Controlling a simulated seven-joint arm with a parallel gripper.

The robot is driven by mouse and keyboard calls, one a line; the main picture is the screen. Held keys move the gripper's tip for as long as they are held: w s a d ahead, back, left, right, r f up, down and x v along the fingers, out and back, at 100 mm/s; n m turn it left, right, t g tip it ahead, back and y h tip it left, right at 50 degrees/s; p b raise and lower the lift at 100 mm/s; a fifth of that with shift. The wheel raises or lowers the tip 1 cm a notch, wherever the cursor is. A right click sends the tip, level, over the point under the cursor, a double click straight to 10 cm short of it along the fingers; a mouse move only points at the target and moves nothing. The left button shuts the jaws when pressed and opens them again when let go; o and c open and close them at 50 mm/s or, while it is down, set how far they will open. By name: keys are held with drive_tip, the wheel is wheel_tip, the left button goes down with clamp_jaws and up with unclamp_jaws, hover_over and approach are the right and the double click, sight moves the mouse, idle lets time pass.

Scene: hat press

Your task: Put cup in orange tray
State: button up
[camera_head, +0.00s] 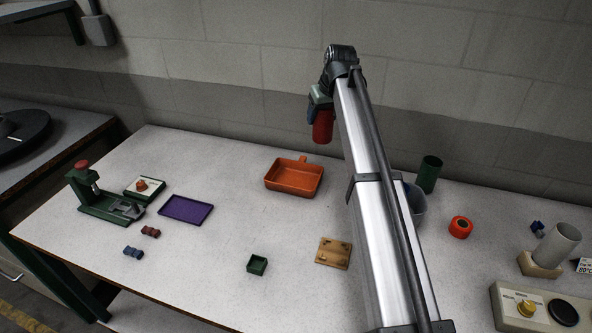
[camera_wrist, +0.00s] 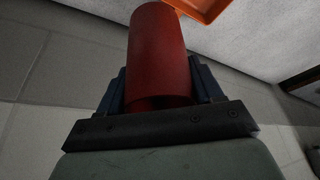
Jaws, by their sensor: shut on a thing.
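A red cup (camera_wrist: 158,55) is held between the two jaws of my gripper (camera_wrist: 160,85) in the wrist view. In the head view the red cup (camera_head: 323,126) hangs below my gripper (camera_head: 320,108), raised above the table near the back wall. The orange tray (camera_head: 294,177), with a handle at its back, sits on the table to the lower left of the cup in the head view. It looks empty. A corner of the orange tray (camera_wrist: 205,8) shows at the top of the wrist view.
A purple tray (camera_head: 187,210) and a green press (camera_head: 104,200) stand at left. A green box (camera_head: 257,264) and a wooden block (camera_head: 334,253) lie in front. A green cylinder (camera_head: 428,174) and a red roll (camera_head: 461,227) are at right. The table around the orange tray is clear.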

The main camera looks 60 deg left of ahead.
drive_tip(key=s+a+n, duration=0.1)
drive_tip(key=s+a, duration=0.3)
drive_tip(key=s, duration=0.4)
drive_tip(key=shift+g, duration=0.3)
drive_tip(key=shift+w+d+f, duration=0.1)
drive_tip(key=shift+f, duration=2.4)
drive_tip(key=shift+w+d+f, duration=0.1)
drive_tip(key=shift+f, duration=2.35)
drive_tip(key=shift+w+d+f, duration=0.1)
drive_tip(key=shift+f, duration=2.4)
drive_tip(key=shift+f, duration=0.1)
drive_tip(key=o, duration=1.1)
drive_tip(key=shift+f, duration=0.1)
drive_tip(key=v, duration=1.2)
drive_tip(key=shift+d, duration=0.1)
